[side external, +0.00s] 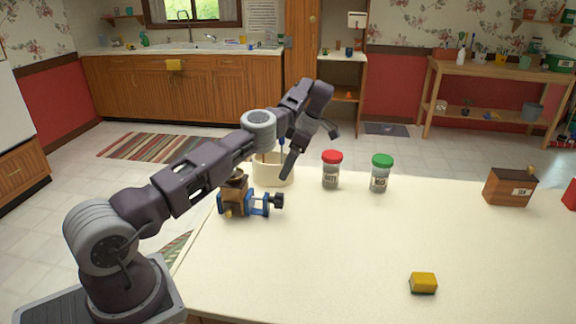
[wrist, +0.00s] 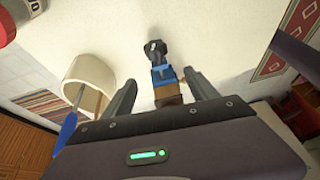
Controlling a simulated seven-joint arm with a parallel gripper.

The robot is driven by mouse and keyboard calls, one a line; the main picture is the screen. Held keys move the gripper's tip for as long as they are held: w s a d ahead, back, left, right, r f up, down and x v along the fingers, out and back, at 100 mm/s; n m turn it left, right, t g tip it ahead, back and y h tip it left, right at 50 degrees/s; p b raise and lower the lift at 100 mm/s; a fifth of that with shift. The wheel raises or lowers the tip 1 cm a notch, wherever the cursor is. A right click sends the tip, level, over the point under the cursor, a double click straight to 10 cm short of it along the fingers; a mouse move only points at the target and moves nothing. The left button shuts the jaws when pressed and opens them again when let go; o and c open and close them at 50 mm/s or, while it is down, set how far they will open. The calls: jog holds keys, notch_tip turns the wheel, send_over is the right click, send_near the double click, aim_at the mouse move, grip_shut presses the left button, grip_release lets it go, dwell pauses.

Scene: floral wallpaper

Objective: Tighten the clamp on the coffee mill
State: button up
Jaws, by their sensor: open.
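The coffee mill (side external: 234,194) is a small brown wooden body at the left part of the pale table. A blue clamp (side external: 258,204) is at its lower right side, with a black knob (side external: 278,201) pointing right. In the wrist view the blue clamp (wrist: 167,76) and black knob (wrist: 155,48) lie ahead, seen between the fingers; the brown mill body (wrist: 167,95) is partly hidden by my gripper's housing. My gripper (side external: 312,150) is open and empty, above the table and to the upper right of the mill. Its spread fingers also show in the wrist view (wrist: 163,92).
A cream crock (side external: 272,171) with utensils stands close behind the mill, near my gripper. A red-lidded jar (side external: 331,171) and a green-lidded jar (side external: 380,174) stand right of it. A wooden box (side external: 510,187) and a yellow sponge (side external: 423,282) are farther right. The table's middle is clear.

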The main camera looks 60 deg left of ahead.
jog(key=t+h, duration=0.3)
send_over(279, 194)
notch_tip(279, 194, down, 5)
jog(key=shift+w, duration=0.15)
notch_tip(279, 194, down, 7)
jog(key=shift+r, duration=0.15)
